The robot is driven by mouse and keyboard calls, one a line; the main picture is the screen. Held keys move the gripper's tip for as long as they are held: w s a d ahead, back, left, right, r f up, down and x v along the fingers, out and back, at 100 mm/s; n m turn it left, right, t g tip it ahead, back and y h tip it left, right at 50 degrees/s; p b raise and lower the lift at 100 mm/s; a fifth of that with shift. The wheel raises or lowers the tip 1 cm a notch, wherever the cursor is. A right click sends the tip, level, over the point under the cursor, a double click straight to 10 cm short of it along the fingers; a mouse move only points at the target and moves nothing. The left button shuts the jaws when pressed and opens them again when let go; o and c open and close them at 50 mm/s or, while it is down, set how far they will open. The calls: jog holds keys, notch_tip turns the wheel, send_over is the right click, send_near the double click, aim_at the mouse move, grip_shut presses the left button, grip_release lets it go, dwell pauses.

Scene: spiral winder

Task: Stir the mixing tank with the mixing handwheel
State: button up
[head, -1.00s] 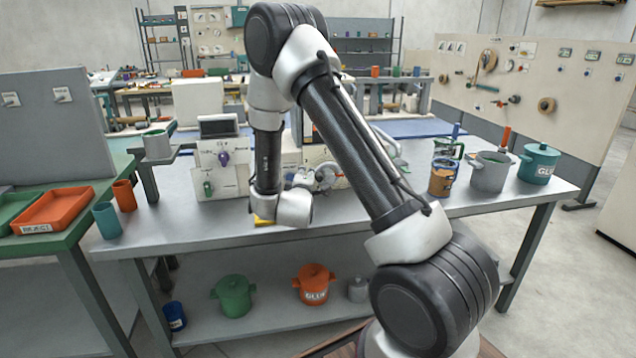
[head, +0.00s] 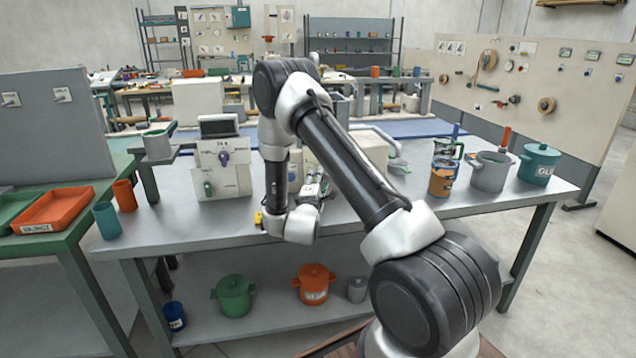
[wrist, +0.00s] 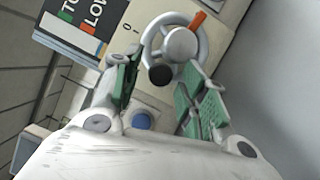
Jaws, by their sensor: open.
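In the wrist view the light grey handwheel (wrist: 202,47) stands on a cream machine panel, with a round hub and a black knob (wrist: 160,76) near its lower rim. My gripper (wrist: 162,66) is open, its green pads on either side of the knob. Whether a pad touches the knob I cannot tell. In the head view my gripper (head: 312,190) is low over the bench at the machine, and my arm covers most of it.
An orange marker (wrist: 198,20) sits at the wheel's upper rim, and a blue button (wrist: 141,121) lies below the knob. On the bench (head: 420,215) stand a control box (head: 222,178) at left and a grey pot (head: 490,175) and teal glue pot (head: 538,163) at right.

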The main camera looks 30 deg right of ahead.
grip_shut()
jog(key=shift+r+m, duration=0.15)
jog(key=shift+m, duration=0.25)
jog(key=s+d+r+m+g+y, duration=0.1)
jog(key=d+m+y, duration=0.4)
jog(key=m, duration=0.9)
jog(key=shift+s+d+r+m+g+y, duration=0.35)
jog(key=shift+r+g+y, duration=0.25)
jog(key=shift+r+y, duration=0.7)
grip_release()
jog(key=shift+r, duration=0.1)
